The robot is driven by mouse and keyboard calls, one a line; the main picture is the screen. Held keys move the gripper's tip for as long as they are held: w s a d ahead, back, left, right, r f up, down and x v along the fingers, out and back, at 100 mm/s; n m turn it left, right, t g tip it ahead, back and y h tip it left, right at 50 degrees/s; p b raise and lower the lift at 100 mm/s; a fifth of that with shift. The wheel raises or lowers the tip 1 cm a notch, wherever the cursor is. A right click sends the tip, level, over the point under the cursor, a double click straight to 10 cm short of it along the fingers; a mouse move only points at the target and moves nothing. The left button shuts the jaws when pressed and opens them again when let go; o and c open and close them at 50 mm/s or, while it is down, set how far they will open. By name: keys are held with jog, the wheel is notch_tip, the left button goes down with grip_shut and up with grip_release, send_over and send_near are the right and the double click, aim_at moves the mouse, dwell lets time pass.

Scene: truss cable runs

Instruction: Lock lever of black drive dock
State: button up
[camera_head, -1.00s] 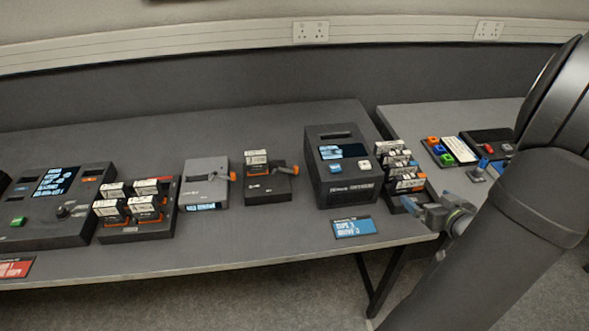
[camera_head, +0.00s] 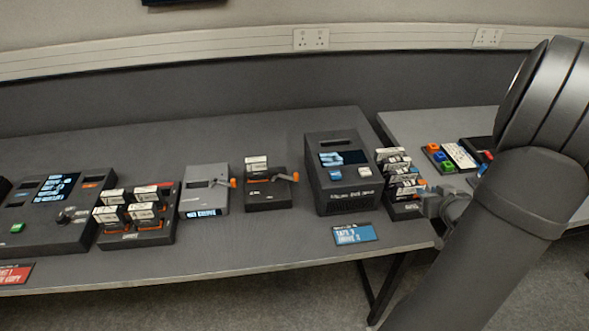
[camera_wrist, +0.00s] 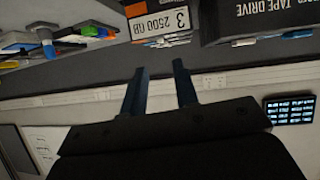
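The black drive dock (camera_head: 268,200) sits on the long grey table, left of the large tape drive, in the head view. A white-labelled cartridge (camera_head: 256,163) stands upright in its slot. Its lever (camera_head: 296,177) has an orange tip and points to the right over the dock's top; I cannot tell whether it is locked. My gripper (camera_head: 428,200) is at the table's right end, beside the cartridge rack and well away from the dock. In the wrist view my gripper's fingers (camera_wrist: 160,68) are apart with nothing between them.
The large tape drive (camera_head: 340,185) and the rack of several cartridges (camera_head: 402,209) stand between my gripper and the dock. A grey dock (camera_head: 204,196) with an orange-tipped lever is left of the black one. The table front below the docks is clear.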

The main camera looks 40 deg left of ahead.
jog(key=shift+m+h, duration=0.3)
jog(key=shift+h, duration=0.6)
jog(key=w+a, duration=0.2)
jog(key=w, duration=0.1)
jog(key=w+a, duration=0.1)
jog(key=w, duration=0.1)
jog(key=shift+a+r, duration=0.1)
jog(key=shift+a, duration=0.15)
grip_shut()
jog(key=w+a+m+g+h, duration=0.1)
jog(key=w+a+m+h, duration=0.2)
jog(key=a, duration=1.1)
jog(key=s+a+g, duration=0.1)
jog(key=a, duration=0.3)
jog(key=s+a+r, duration=0.1)
jog(key=a, duration=0.3)
jog(key=s+a+g+h, duration=0.1)
jog(key=s+a, duration=0.1)
jog(key=a, duration=0.2)
jog(key=shift+a+r+g, duration=0.15)
jog(key=shift+r+g, duration=0.05)
jog(key=shift+g, duration=0.1)
jog(key=s+a+g, duration=0.3)
jog(key=s+a, duration=0.6)
jog(key=shift+a+r, duration=0.3)
jog(key=shift+r, duration=0.15)
